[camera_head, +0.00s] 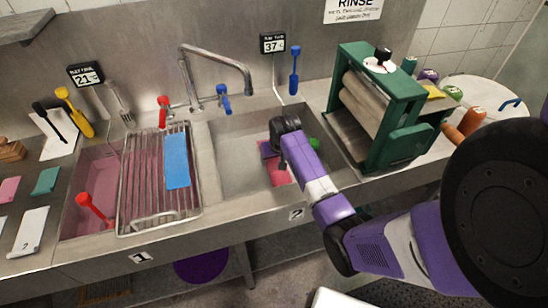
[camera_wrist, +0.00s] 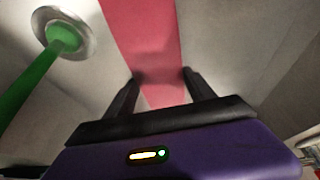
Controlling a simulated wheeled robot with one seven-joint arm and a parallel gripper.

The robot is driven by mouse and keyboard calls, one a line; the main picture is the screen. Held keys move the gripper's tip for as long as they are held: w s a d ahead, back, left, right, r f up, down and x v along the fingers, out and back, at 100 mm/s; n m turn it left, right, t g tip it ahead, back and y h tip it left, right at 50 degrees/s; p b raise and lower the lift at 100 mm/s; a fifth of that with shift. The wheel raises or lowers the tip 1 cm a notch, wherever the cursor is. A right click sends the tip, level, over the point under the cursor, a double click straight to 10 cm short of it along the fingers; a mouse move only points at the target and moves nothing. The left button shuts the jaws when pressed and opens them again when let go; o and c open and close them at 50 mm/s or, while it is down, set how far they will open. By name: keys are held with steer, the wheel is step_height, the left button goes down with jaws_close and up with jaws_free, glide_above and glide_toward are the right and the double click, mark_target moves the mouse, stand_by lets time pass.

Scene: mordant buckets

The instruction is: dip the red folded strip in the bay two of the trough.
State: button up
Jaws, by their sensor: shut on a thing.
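The red folded strip (camera_wrist: 145,40) looks pinkish red and runs down between the two fingers of my gripper (camera_wrist: 160,92) in the wrist view. My gripper is shut on it. In the head view, my gripper (camera_head: 272,154) is low over bay two (camera_head: 235,160), the grey basin above the label "2". Part of the strip (camera_head: 280,176) shows pink below it, inside the basin's outline. My arm covers part of the basin. I cannot tell whether the strip touches liquid or the basin floor.
A green-handled thing (camera_wrist: 35,75) with a round metal end stands near the strip. Bay one (camera_head: 90,180) holds pink liquid, a red-handled tool (camera_head: 92,208) and a wire rack with a blue strip (camera_head: 177,160). A tap (camera_head: 225,60) overhangs behind. A green roller press (camera_head: 405,145) stands right.

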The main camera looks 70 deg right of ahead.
steer(key=shift+w+d, duration=0.1)
steer(key=shift+w, duration=0.65)
steer(key=shift+s, duration=0.1)
steer(key=shift+s+p, duration=0.55)
steer(key=shift+s, duration=0.2)
steer(key=shift+w, duration=0.85)
steer(key=shift+s, duration=0.15)
